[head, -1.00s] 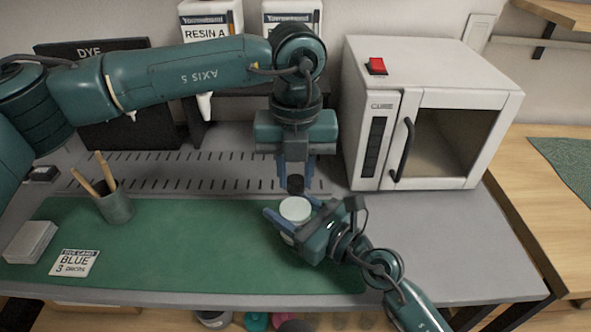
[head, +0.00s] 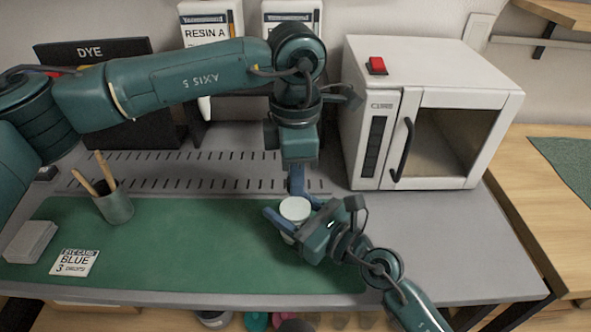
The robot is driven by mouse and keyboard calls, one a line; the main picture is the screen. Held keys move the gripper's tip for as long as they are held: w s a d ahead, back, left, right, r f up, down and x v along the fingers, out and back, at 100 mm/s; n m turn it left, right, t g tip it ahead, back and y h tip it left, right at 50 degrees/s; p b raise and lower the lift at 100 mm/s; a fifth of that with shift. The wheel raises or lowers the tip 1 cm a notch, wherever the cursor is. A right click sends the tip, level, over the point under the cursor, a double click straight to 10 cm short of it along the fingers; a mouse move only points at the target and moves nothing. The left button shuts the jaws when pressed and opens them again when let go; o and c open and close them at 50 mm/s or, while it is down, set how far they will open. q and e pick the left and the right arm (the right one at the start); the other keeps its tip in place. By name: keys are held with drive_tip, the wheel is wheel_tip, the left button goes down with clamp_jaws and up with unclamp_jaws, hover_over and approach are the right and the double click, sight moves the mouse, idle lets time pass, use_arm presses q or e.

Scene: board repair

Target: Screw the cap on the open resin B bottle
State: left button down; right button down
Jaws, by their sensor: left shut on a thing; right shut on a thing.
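The pale round resin B bottle (head: 294,212) stands on the green mat near its right end, seen from above. My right gripper (head: 290,226) is shut around the bottle from the lower right. My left gripper (head: 296,184) points straight down just behind and above the bottle, with its blue fingers seen edge-on. It is shut on the dark cap, which the fingers now hide. I cannot tell whether the cap touches the bottle's neck.
A white oven-like box (head: 430,115) with a dark handle stands at the back right. A brush cup (head: 115,206), a BLUE card (head: 74,262) and a pale block (head: 30,242) are on the left. The middle of the green mat (head: 190,240) is clear.

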use_arm(q)
drive_tip(key=shift+m, duration=0.6)
drive_tip(key=c, duration=1.2)
unclamp_jaws()
drive_tip(key=shift+r, duration=0.1)
drive_tip(key=shift+r, duration=2.2)
drive_tip(key=shift+c, duration=0.3)
drive_tip(key=n, duration=0.1)
drive_tip(key=r+n, duration=0.1)
drive_tip(key=n, duration=0.2)
drive_tip(key=shift+r, duration=0.3)
drive_tip(key=n, duration=0.1)
drive_tip(key=r+n, duration=0.1)
drive_tip(key=n, duration=0.1)
drive_tip(key=r+n, duration=0.1)
drive_tip(key=n, duration=0.1)
